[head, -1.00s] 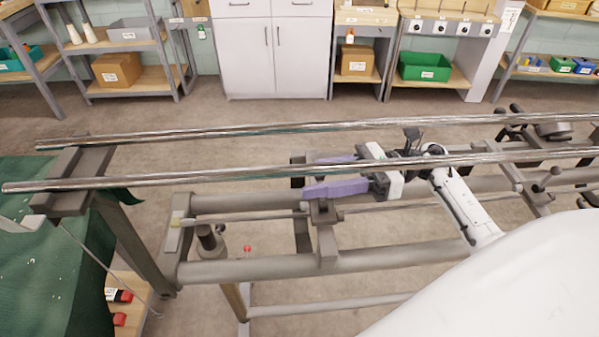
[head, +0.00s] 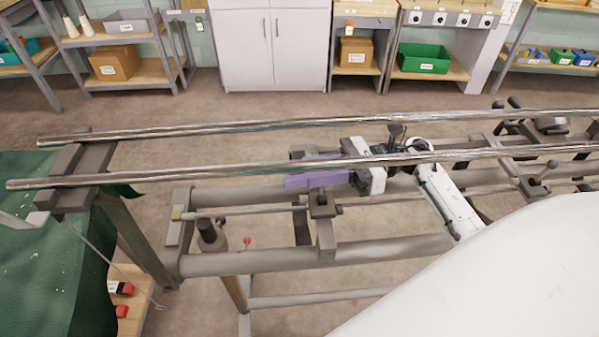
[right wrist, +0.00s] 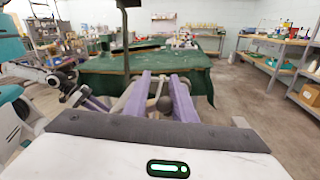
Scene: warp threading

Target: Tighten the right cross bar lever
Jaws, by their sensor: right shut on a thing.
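My right gripper (head: 300,170), with purple fingers, reaches in from the right under the near chrome bar (head: 230,170). In the right wrist view its two fingers (right wrist: 160,92) stand on either side of a lever with a dark round knob (right wrist: 167,103), and they are shut on it. In the head view this lever is hidden behind the fingers and the bar. A grey clamp block (head: 323,206) sits on the frame just below the fingers. I do not see my left gripper.
A far chrome bar (head: 300,126) runs alongside the near one, close above the gripper. Another ball-ended lever (head: 552,164) stands at the right. Grey frame tubes (head: 390,249) run below. A green-covered table (head: 40,270) is at the left. The floor behind is clear.

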